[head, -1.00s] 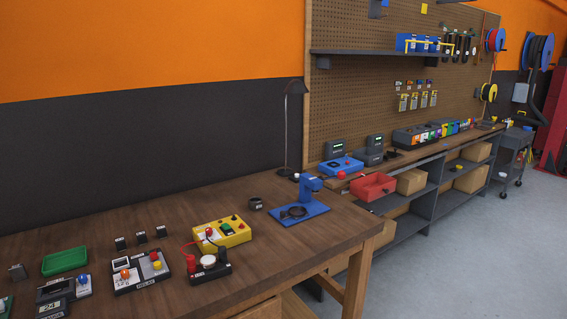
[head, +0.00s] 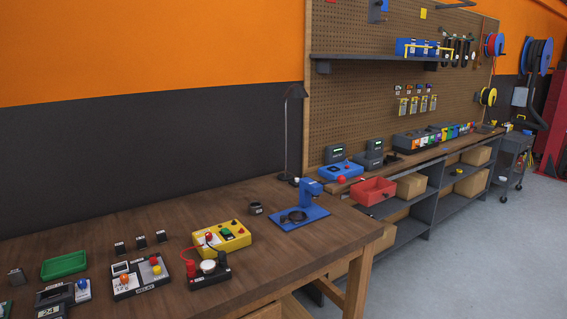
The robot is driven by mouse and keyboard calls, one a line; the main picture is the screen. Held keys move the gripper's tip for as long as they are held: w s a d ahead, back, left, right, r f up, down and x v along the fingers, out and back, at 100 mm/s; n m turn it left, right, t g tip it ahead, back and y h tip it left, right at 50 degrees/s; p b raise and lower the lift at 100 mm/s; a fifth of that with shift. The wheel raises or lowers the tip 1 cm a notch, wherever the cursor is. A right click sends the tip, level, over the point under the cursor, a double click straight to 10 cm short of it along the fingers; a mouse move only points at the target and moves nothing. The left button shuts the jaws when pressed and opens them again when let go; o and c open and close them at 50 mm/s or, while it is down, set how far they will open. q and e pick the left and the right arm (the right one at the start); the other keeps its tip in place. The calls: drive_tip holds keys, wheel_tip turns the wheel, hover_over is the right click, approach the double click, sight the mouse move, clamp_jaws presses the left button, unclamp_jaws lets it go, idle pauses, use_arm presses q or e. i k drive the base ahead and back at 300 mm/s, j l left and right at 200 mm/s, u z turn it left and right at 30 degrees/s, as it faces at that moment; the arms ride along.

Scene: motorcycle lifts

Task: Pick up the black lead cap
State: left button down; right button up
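A small black block (head: 210,279) stands near the front of the wooden workbench. It carries a red cap (head: 191,268) on its left, a round white part (head: 208,266) in the middle and a dark upright piece that looks like the black lead cap (head: 222,257) on its right. A red lead curves from the red cap toward the yellow box (head: 221,237) just behind. The black cap is small, and I cannot tell exactly how it sits. Neither of my grippers is in view.
The workbench (head: 300,248) also holds a blue stand (head: 300,217), a green tray (head: 63,266), a relay board (head: 138,278) and several small black blocks. A lamp (head: 287,130) stands at the back. Clear floor (head: 460,260) lies to the right, beside shelves with a red bin (head: 373,191).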

sight(222, 257)
drive_tip(key=u, duration=0.4)
drive_tip(key=i+l+u, duration=0.3)
drive_tip(key=l+u, duration=0.3)
drive_tip(key=i+l, duration=0.15)
drive_tip(key=l, duration=0.25)
drive_tip(key=i+l+u, duration=0.1)
drive_tip(key=l, duration=0.3)
drive_tip(key=i+l, duration=0.15)
drive_tip(key=l, duration=0.25)
drive_tip(key=i+l+u, duration=0.1)
drive_tip(key=l, duration=0.25)
drive_tip(key=i, duration=0.05)
